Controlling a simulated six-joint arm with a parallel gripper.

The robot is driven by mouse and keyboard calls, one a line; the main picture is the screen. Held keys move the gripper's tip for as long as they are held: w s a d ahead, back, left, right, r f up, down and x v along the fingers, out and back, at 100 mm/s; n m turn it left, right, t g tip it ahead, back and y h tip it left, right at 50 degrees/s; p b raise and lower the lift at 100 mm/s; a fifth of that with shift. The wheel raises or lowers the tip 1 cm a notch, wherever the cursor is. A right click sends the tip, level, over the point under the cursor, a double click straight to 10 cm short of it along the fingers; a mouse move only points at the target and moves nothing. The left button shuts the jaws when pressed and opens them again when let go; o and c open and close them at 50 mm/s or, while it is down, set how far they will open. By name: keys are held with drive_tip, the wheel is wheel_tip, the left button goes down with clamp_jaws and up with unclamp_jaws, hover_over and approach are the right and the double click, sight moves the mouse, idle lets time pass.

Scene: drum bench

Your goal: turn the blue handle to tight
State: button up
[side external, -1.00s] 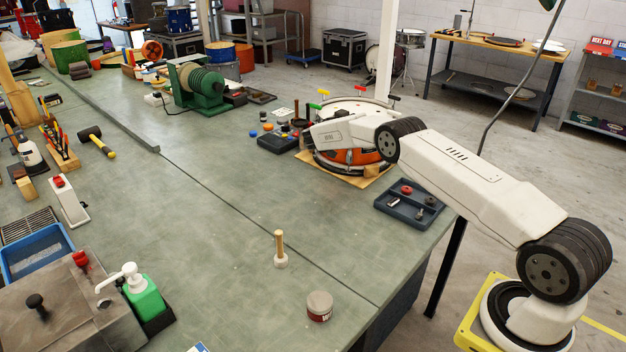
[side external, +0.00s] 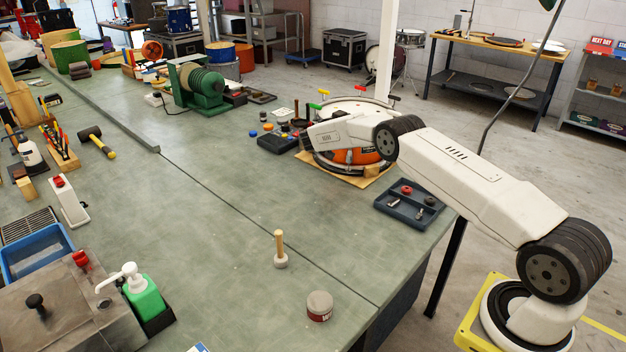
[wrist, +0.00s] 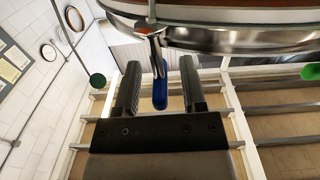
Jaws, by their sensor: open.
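The blue handle (wrist: 160,90) shows in the wrist view, hanging on a metal rod below the shiny rim of the drum (wrist: 240,37). My gripper (wrist: 160,68) is open, with one dark finger on each side of the handle. Gaps show between the handle and both fingers. In the side external view the drum (side external: 362,157) is orange with a metal rim and sits on a wooden board at the bench's far right. My arm reaches over it from the right. The blue handle and my fingertips cannot be made out there.
A dark parts tray (side external: 410,207) lies in front of the drum. A dark box (side external: 277,143) stands left of it.

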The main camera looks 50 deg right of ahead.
drive_tip(key=a, duration=0.7)
drive_tip(key=shift+w+r, duration=0.1)
drive_tip(key=shift+w, duration=0.05)
drive_tip(key=w+a+r+n+t+y, duration=0.55)
drive_tip(key=a+n+t, duration=0.25)
drive_tip(key=t, duration=0.3)
drive_tip(key=s+a+n+t+y, duration=0.1)
drive_tip(key=s+a+n+y, duration=0.15)
drive_tip(key=a, duration=0.25)
drive_tip(key=s+a+n+t+y, duration=0.1)
drive_tip(key=s+a+n+y, duration=0.15)
drive_tip(key=a+y, duration=0.2)
drive_tip(key=s+a+f+n+g+y, duration=0.1)
drive_tip(key=s+a+f+g, duration=0.1)
drive_tip(key=s, duration=0.9)
drive_tip(key=s+a+f+n+g+y, duration=0.2)
drive_tip(key=s+a+f+g, duration=0.1)
drive_tip(key=s, duration=0.8)
drive_tip(key=s+a+f+n+g+y, duration=0.2)
drive_tip(key=s+a+g, duration=0.3)
drive_tip(key=s, duration=0.5)
drive_tip(key=shift+s+a+f, duration=0.35)
drive_tip(key=shift+s+a, duration=0.05)
drive_tip(key=shift+a, duration=0.25)
